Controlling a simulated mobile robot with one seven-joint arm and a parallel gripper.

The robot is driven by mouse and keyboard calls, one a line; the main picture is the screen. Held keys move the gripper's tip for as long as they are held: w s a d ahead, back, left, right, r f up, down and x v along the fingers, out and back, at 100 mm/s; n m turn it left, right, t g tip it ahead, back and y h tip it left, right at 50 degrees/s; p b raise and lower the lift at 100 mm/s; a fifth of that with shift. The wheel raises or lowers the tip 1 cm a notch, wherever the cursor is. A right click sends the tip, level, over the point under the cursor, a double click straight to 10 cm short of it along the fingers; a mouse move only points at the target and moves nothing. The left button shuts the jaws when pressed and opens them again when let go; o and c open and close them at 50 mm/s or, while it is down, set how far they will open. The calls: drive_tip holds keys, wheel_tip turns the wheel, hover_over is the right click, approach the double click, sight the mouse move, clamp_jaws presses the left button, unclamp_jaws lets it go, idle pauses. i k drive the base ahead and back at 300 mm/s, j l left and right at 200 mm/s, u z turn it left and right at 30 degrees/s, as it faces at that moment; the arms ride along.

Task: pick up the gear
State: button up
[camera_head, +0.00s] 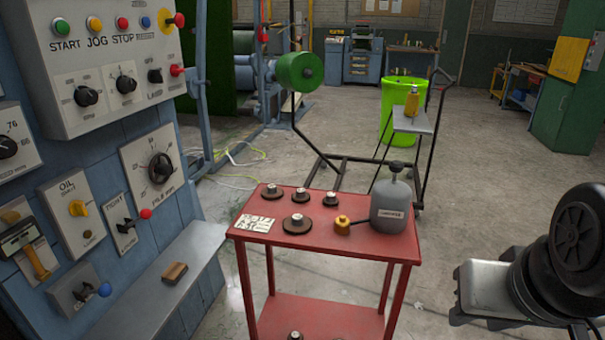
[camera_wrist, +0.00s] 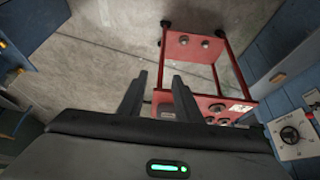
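Several dark gear-like discs with pale metal hubs lie on the red table (camera_head: 350,242): a back row with a left one (camera_head: 273,190), a middle one (camera_head: 301,196) and a right one (camera_head: 330,199), and a larger gear (camera_head: 297,224) in front. Another disc (camera_head: 295,336) shows partly on the lower shelf. In the wrist view, two discs (camera_wrist: 183,40) (camera_wrist: 206,44) show on the shelf and more (camera_wrist: 217,107) lie on the tabletop, partly hidden by my gripper. My gripper (camera_wrist: 159,76) is open and empty, apart from the gears.
A grey canister (camera_head: 392,206) and a brass weight-like piece (camera_head: 343,225) stand on the tabletop's right; a printed card (camera_head: 254,222) lies at left. A blue control panel (camera_head: 110,150) rises close at left. A trolley (camera_head: 413,122) and green bin (camera_head: 391,93) stand behind.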

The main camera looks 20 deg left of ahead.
sight(300, 197)
drive_tip(key=i+j, duration=0.25)
drive_tip(key=j, duration=0.2)
drive_tip(key=i+j+u, duration=0.1)
drive_tip(key=i+j, duration=0.15)
drive_tip(key=j, duration=0.2)
drive_tip(key=i+j+u, duration=0.1)
drive_tip(key=u, duration=3.25)
drive_tip(key=i+l+z, duration=0.1)
drive_tip(key=z, duration=2.9)
drive_tip(key=i+j+z, duration=0.45)
drive_tip(key=j, duration=0.25)
drive_tip(key=k, duration=0.1)
